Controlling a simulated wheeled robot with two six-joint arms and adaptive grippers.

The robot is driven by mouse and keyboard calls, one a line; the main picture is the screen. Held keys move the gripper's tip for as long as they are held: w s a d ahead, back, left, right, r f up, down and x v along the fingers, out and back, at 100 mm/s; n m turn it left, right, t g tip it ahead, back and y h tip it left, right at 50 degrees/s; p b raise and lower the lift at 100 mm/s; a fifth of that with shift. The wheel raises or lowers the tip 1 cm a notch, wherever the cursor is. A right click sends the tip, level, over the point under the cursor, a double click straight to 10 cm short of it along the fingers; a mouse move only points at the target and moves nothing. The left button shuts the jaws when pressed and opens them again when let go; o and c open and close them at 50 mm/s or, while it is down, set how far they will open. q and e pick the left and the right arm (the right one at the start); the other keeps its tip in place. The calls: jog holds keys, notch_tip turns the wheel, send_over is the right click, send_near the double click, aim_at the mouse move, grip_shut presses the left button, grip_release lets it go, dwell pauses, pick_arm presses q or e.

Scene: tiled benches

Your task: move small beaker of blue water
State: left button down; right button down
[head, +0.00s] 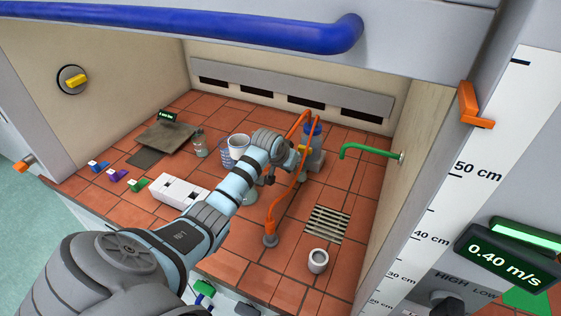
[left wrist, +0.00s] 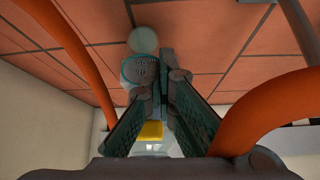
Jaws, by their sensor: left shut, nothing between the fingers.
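A glass beaker (head: 200,147) with faintly tinted contents stands at the back left, apart from the gripper. A cylinder with a blue upper part (head: 312,131) stands at the grey stand behind the gripper. I cannot tell which holds the blue water. The wrist view shows a pale round thing (left wrist: 143,40) beyond the fingertips. My right gripper is not in view.
A white cup (head: 238,143) and a blue mesh holder (head: 226,157) stand left of my arm. A white block (head: 176,190) lies nearer. A floor grate (head: 328,222) and small cup (head: 318,260) are at right. Bare tiles (head: 348,182) lie beyond.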

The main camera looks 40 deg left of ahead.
pick_arm(q)
jog(key=shift+w+d, duration=0.1)
jog(key=shift+w, duration=0.05)
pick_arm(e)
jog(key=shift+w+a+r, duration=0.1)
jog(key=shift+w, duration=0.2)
